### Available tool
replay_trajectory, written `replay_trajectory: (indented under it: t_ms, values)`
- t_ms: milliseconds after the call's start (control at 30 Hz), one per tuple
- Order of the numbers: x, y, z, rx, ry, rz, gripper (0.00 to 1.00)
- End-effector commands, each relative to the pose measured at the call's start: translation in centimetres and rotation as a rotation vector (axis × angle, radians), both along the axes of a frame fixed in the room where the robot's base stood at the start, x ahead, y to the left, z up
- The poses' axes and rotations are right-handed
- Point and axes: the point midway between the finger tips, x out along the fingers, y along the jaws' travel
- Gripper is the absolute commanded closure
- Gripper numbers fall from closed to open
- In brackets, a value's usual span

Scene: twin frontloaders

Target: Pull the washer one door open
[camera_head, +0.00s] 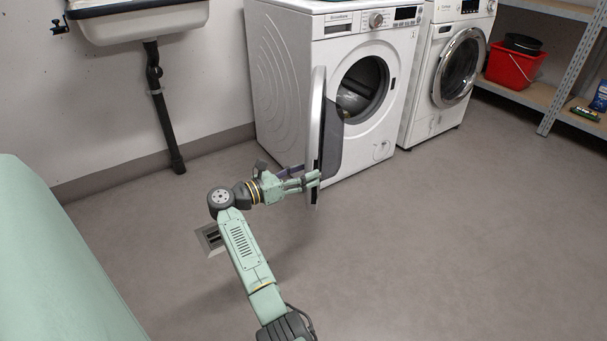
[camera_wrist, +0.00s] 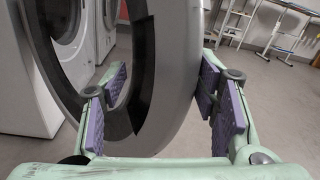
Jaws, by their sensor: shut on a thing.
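The left washer (camera_head: 290,90) is a white front-loader with its round drum opening (camera_head: 362,88) in view. Its door (camera_head: 318,120) stands swung out from the body, seen nearly edge-on, with the dark inner bowl towards the machine. My gripper (camera_head: 305,183) is at the lower part of the door's free edge. In the wrist view the grey door (camera_wrist: 178,70) rises between the two purple-padded fingers of my gripper (camera_wrist: 165,105), and they are shut on its rim. The exact contact of the left finger pads is partly hidden.
A second front-loader (camera_head: 455,65) stands to the right with its door shut. A metal shelf (camera_head: 540,95) with a red bucket (camera_head: 512,68) is at the far right. A sink (camera_head: 140,22) with a drain pipe hangs at the left. The floor (camera_head: 450,240) in front is clear.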

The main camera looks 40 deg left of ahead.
Motion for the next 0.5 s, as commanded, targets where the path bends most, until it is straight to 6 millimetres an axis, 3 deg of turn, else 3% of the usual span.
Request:
replay_trajectory:
  t_ms: [233,500]
  values:
    - [-1.6,0.7,0.0,0.0,0.0,0.005,0.51]
    - [-7.1,2.5,0.0,0.0,0.0,0.005,0.51]
